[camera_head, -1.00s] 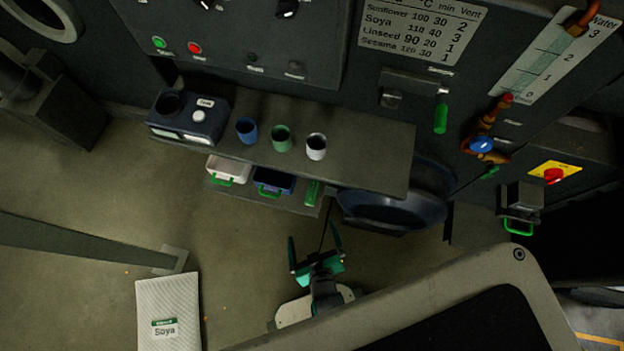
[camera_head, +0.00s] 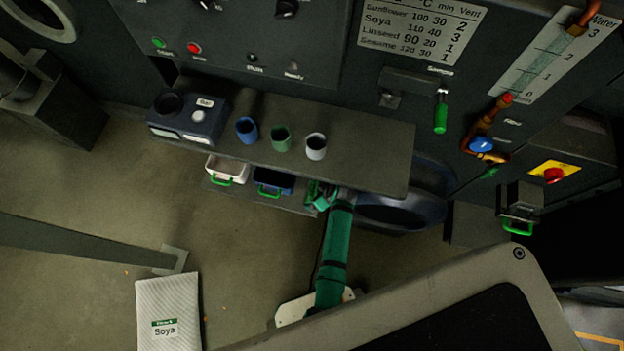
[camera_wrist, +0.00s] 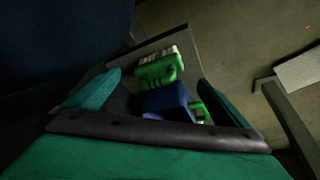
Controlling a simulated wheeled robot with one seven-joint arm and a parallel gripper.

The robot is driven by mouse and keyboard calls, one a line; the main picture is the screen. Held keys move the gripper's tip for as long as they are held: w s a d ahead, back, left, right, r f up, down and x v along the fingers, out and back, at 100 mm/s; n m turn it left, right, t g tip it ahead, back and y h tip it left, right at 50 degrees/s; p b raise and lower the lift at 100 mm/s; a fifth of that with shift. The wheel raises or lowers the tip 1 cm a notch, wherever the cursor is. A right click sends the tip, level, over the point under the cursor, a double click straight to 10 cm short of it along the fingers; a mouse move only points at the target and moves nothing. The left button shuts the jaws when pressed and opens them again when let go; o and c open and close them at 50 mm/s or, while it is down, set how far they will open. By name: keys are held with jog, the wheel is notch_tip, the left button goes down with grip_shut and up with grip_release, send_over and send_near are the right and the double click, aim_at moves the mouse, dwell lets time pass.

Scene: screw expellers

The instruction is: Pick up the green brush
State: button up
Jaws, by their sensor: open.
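The green brush (camera_wrist: 157,70) shows in the wrist view as a green block with a pale, bristle-like strip along its upper side. It lies at the end of a low grey shelf (camera_wrist: 184,45), beside the blue bin (camera_wrist: 165,99). My gripper (camera_head: 319,196) is at the right end of that low shelf in the head view and hides most of the brush there. In the wrist view my gripper (camera_wrist: 160,78) has its two green fingers spread wide, with the brush in the gap between them. Whether either finger touches the brush cannot be told.
A white bin (camera_head: 228,170) and the blue bin with green handles stand left of my gripper. The upper shelf (camera_head: 370,160) overhangs close above, with blue, green and white cups. A dark blue basin (camera_head: 395,214) is close at right. Open floor (camera_head: 250,235) lies in front.

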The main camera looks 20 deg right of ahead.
aim_at(314, 195)
jog(key=shift+w+x, duration=0.2)
jog(key=shift+x, duration=1.7)
jog(key=shift+w+x, duration=0.15)
jog(key=shift+x, duration=1.7)
jog(key=shift+a+r, duration=0.15)
jog(key=shift+a, duration=0.05)
